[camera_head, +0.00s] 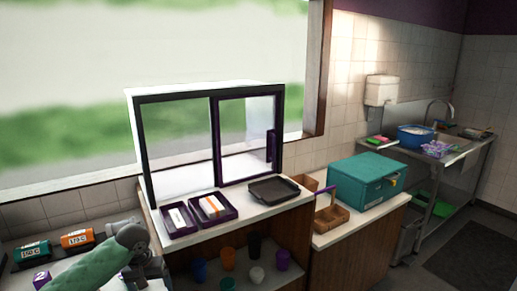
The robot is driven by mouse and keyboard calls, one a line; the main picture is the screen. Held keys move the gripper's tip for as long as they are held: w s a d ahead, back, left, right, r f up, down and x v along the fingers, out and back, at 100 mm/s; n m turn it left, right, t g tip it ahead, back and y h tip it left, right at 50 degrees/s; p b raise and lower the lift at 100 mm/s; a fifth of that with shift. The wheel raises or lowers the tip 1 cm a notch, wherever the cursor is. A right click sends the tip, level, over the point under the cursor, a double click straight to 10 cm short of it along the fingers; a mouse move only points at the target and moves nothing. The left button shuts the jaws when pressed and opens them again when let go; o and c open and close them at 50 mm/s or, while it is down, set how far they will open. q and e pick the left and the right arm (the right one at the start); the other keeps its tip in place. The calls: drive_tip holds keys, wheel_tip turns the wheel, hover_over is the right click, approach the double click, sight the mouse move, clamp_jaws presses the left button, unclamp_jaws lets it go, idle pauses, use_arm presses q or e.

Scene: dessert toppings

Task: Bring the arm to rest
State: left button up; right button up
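My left arm (95,262) comes in at the lower left, with a green link rising to a grey joint (128,236). From there grey parts bend down toward the bottom edge, and no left gripper fingers show. My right arm and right gripper are not in view. No object held by either gripper can be seen.
A counter holds two purple trays (166,232) and a dark tray (293,182) before a framed window. Several cups (227,258) stand on the shelf below. To the right are a wooden caddy (331,219), a teal box (342,190) and a sink with a blue basin (414,140).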

use_arm(q)
drive_tip(key=s+d+f+m+t+h, duration=0.2)
drive_tip(key=s+d+f+m, duration=0.2)
drive_tip(key=s+d+f, duration=0.9)
drive_tip(key=s+a+y, duration=0.2)
drive_tip(key=s, duration=1.8)
drive_tip(key=s+f+x, duration=0.1)
drive_tip(key=s+x, duration=0.1)
drive_tip(key=x, duration=1.1)
drive_tip(key=s+x, duration=0.2)
drive_tip(key=x, duration=1)
drive_tip(key=s+f, duration=0.4)
drive_tip(key=f, duration=0.8)
drive_tip(key=s+f+g, duration=0.1)
drive_tip(key=s+f, duration=0.3)
drive_tip(key=f, duration=0.7)
drive_tip(key=shift+s+d+f+m, duration=0.2)
drive_tip(key=shift+f+m, duration=0.1)
drive_tip(key=shift+f, duration=0.1)
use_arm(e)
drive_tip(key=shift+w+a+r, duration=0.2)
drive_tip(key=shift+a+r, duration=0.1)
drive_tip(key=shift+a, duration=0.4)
